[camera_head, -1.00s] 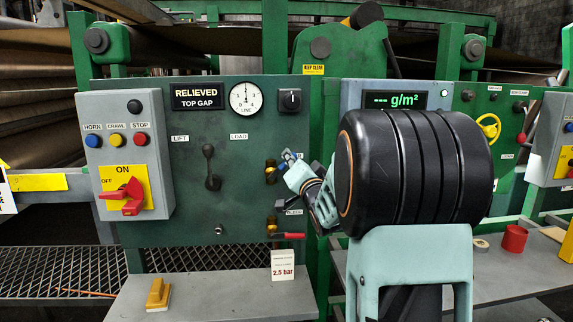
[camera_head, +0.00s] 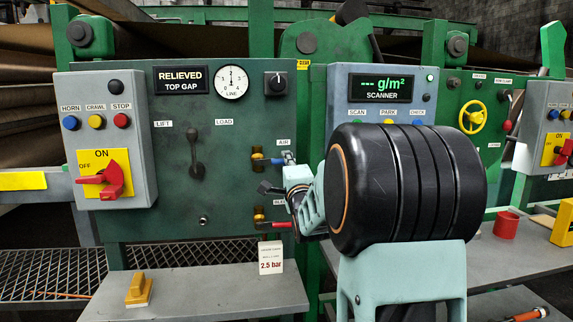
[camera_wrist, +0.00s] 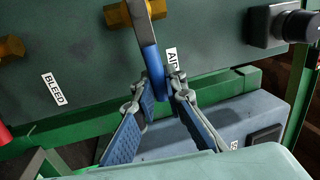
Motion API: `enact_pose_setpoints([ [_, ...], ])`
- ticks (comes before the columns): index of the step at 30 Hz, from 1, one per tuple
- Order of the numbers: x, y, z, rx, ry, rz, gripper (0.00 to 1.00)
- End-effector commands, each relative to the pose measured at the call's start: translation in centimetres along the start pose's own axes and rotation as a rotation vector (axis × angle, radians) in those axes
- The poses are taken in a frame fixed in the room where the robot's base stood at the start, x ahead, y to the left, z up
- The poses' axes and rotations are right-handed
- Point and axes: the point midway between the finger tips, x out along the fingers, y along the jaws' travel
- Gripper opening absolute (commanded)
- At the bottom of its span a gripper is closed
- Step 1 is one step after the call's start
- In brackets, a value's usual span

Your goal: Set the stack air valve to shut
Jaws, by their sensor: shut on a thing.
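The air valve is a brass body (camera_head: 257,160) with a blue lever (camera_head: 276,161), beside the AIR label (camera_head: 283,142) on the green panel. In the head view the lever points right, across the brass body, into my gripper (camera_head: 289,159). In the wrist view the blue lever (camera_wrist: 151,55) runs from the brass fitting (camera_wrist: 122,15) down between my gripper's blue-padded fingers (camera_wrist: 161,88). The fingers are shut on the lever's free end. My dark forearm hides the panel to the right in the head view.
Below is the bleed valve with a red lever (camera_head: 279,225), close under my gripper. A 2.5 bar card (camera_head: 271,257) stands on the shelf (camera_head: 205,290). A grey switch box with a red rotary handle (camera_head: 112,178) is at left. A scanner box (camera_head: 385,85) is at right.

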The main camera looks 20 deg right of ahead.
Motion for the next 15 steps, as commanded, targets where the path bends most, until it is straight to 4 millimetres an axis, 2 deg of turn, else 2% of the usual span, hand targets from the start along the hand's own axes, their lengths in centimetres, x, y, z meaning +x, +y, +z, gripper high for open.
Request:
enact_pose_setpoints([
  [15,-0.07,0.41,0.01,0.06,0.012,0.001,0.0],
])
